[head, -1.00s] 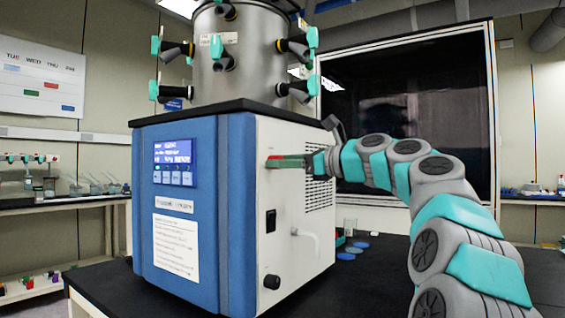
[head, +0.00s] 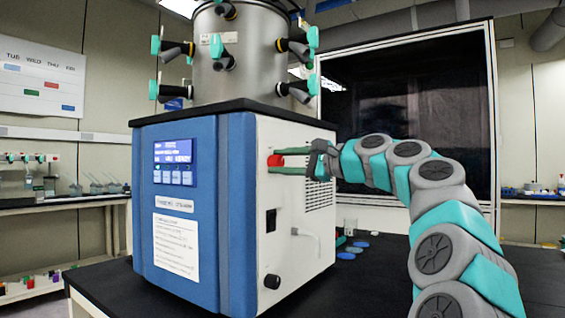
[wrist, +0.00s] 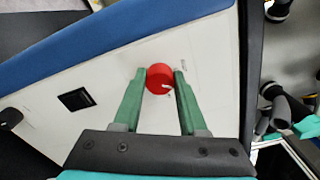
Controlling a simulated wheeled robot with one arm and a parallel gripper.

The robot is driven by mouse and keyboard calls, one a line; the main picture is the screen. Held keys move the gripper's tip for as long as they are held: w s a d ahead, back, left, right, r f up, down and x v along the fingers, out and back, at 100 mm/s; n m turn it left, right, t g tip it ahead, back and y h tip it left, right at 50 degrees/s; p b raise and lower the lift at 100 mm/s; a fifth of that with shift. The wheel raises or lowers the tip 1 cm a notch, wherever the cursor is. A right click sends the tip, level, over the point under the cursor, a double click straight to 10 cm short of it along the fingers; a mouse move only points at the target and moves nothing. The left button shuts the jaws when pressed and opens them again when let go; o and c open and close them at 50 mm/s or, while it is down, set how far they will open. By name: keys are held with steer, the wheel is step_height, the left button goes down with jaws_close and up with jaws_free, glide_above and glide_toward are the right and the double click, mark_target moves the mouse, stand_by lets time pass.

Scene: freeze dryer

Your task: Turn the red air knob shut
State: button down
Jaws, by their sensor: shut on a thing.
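The red air knob (head: 275,161) is on the white side panel (head: 268,133) of the blue and white freeze dryer. In the wrist view the round red knob (wrist: 160,77) carries a small white mark near its lower right. My gripper (head: 279,161) reaches in from the right, its green fingers (wrist: 160,82) one on each side of the knob. The fingers are shut on the knob. In the head view the fingers stand one above the other, and part of the knob is hidden by them.
A black switch (head: 270,220), a small pale spout (head: 305,234) and a black fitting (head: 272,281) are on the same panel below. Blue caps (head: 345,256) and a beaker (head: 350,226) stand on the black bench to the right. Steel chamber ports (head: 300,90) are above.

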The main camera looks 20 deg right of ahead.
steer(key=n, duration=0.5)
steer(key=shift+a+f+b, duration=0.1)
steer(key=shift+f+b, duration=0.05)
steer(key=shift+b, duration=0.25)
steer(key=shift+n, duration=1.1)
steer(key=shift+c, duration=2.2)
jaws_free()
steer(key=shift+s, duration=0.1)
steer(key=b+v, duration=0.1)
steer(key=v, duration=0.6)
steer(key=shift+s+d, duration=0.25)
steer(key=shift+d, duration=0.05)
